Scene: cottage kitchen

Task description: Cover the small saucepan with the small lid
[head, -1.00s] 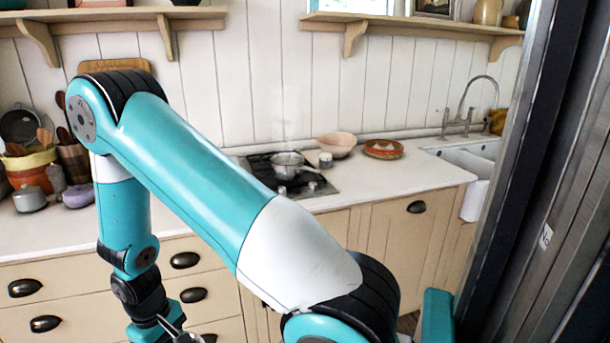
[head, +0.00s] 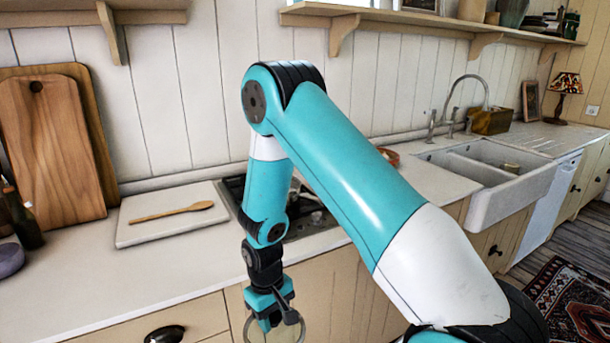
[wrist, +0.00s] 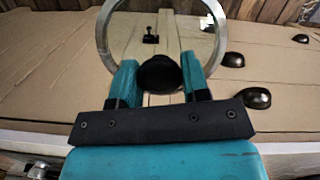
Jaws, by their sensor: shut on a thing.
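My gripper (head: 271,304) hangs low in front of the counter's front edge in the head view. It is shut on the black knob (wrist: 159,72) of the small lid, which shows in the wrist view between the two teal fingers. The small lid (wrist: 104,32) is see-through with a pale metal rim, and cabinet fronts show through it. Its rim also shows below my gripper in the head view (head: 301,326). The small saucepan is mostly or wholly hidden behind my arm in the head view. The black hob (head: 235,188) is partly covered by my arm.
A pale board with a wooden spoon (head: 172,212) lies left of the hob. Wooden cutting boards (head: 50,150) lean on the wall, with a dark bottle (head: 22,220) beside them. A white sink (head: 490,205) is at right. The counter's left front is clear.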

